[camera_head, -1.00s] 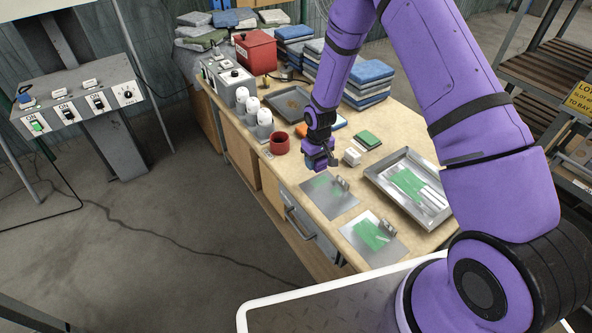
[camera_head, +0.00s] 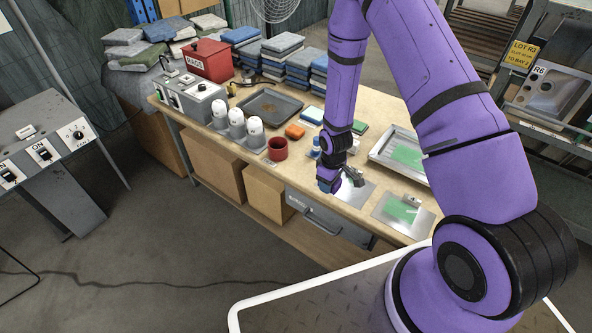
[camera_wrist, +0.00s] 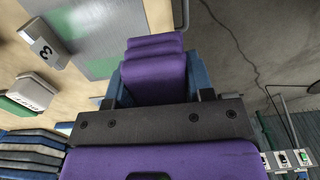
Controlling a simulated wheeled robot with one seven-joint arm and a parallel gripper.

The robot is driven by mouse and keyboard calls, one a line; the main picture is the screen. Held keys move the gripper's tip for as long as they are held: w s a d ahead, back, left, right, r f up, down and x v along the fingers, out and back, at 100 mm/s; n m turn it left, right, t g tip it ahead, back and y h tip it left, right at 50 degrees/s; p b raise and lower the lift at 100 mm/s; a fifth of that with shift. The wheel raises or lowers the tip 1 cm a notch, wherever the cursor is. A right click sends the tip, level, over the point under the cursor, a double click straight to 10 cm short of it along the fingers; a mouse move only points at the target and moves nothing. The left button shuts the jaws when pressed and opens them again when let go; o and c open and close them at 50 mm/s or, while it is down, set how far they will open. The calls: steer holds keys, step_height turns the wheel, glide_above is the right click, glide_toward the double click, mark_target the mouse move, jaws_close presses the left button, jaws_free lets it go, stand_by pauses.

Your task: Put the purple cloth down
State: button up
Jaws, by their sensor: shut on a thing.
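The purple cloth (camera_wrist: 155,72) shows in the wrist view as a folded stack of purple layers between my fingers. Blue strips show along both its sides; I cannot tell whether they belong to the fingers. My gripper (camera_head: 336,186) is shut on the cloth, close to the bench's front edge, by a metal plate (camera_head: 363,195). The head view shows the held cloth only as a small purple and blue patch, partly hidden by the wrist. I cannot tell from it how high the cloth is above the bench.
A second metal plate with a green patch (camera_head: 401,209) lies to the right, and a shallow tray (camera_head: 381,150) behind it.

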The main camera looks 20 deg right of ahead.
glide_above(299, 172)
steer(key=shift+s+f, duration=0.1)
steer(key=shift+f, duration=0.55)
steer(key=shift+w+f, duration=0.2)
steer(key=shift+f, duration=1.55)
steer(key=shift+f, duration=0.15)
steer(key=o, duration=1.2)
